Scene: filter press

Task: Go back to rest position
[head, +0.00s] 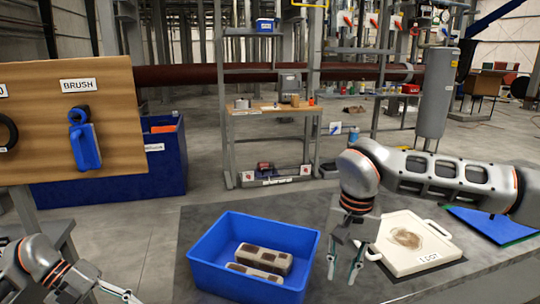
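My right gripper (344,271) hangs fingers down over the dark table (345,290), between the blue bin and the white tray. Its fingertips are apart with nothing between them. Its arm reaches in from the right, above the tray. My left gripper (120,295) is low at the left by the bottom edge of the head view. It is partly cut off, so I cannot tell whether it is open or shut.
The blue bin (215,277) holds beige blocks with dark patches (265,258). The white tray (403,262) carries a brown stain. A blue-green mat (490,224) lies at right. A wooden board (120,135) labelled BRUSH holds a blue brush (86,145).

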